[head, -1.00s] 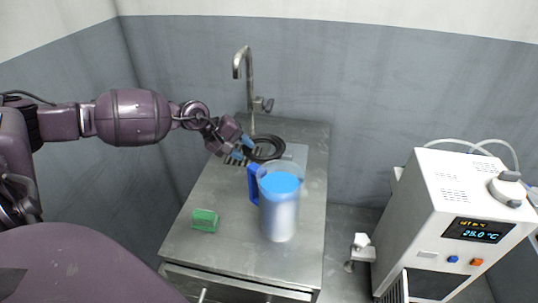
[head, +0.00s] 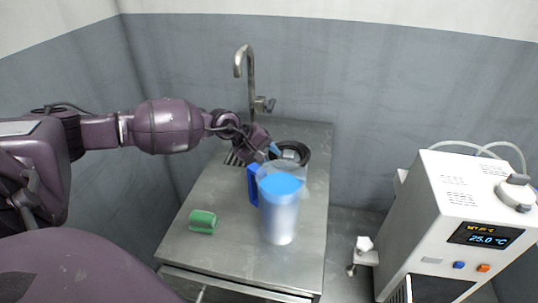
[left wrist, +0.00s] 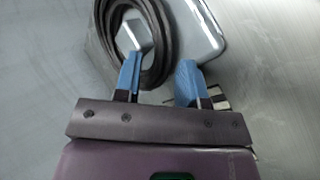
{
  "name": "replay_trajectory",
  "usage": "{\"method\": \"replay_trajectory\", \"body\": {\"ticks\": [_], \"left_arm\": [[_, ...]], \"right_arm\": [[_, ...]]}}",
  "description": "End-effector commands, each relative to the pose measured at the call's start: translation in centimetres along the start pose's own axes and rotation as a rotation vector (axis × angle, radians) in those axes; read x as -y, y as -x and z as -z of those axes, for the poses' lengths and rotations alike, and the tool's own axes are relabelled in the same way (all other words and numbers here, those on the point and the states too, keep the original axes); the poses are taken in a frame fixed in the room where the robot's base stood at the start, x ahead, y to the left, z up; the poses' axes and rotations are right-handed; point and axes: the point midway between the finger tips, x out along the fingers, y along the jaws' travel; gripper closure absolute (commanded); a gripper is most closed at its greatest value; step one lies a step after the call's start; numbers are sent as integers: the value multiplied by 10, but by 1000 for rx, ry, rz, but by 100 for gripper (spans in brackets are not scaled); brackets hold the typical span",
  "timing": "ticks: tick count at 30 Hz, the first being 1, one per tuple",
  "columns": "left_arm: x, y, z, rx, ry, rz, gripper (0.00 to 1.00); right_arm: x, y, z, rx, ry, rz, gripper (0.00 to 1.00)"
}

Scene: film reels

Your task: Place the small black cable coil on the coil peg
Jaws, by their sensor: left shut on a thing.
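The small black cable coil (head: 306,154) is a dark ring at the back of the steel counter, behind the pitcher. My left gripper (head: 272,149) is shut on the left side of its ring. In the left wrist view the coil (left wrist: 163,55) passes between the two blue fingers (left wrist: 157,82), one finger inside the ring and one outside. A pale grey block, seemingly the coil peg (left wrist: 134,38), shows through the ring's opening beside a shiny plate (left wrist: 207,30). I cannot tell whether the coil is around the peg or above it. My right gripper is out of view.
A faucet (head: 249,80) rises behind. A white machine (head: 455,220) stands to the right.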

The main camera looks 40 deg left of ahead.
Motion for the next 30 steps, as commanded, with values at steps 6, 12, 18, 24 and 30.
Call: {"method": "replay_trajectory", "body": {"ticks": [6, 12, 18, 24, 30], "left_arm": [[1, 0, 0, 0, 1, 2, 55], [0, 0, 0, 0, 1, 1, 52], [0, 6, 0, -1, 1, 1, 52], [-1, 36, 0, -3, 0, 0, 52], [-1, 76, 0, -4, 0, 1, 52]], "right_arm": [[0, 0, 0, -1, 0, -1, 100], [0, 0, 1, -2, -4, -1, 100], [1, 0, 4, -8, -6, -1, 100], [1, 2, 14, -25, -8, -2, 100], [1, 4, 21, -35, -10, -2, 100]]}}
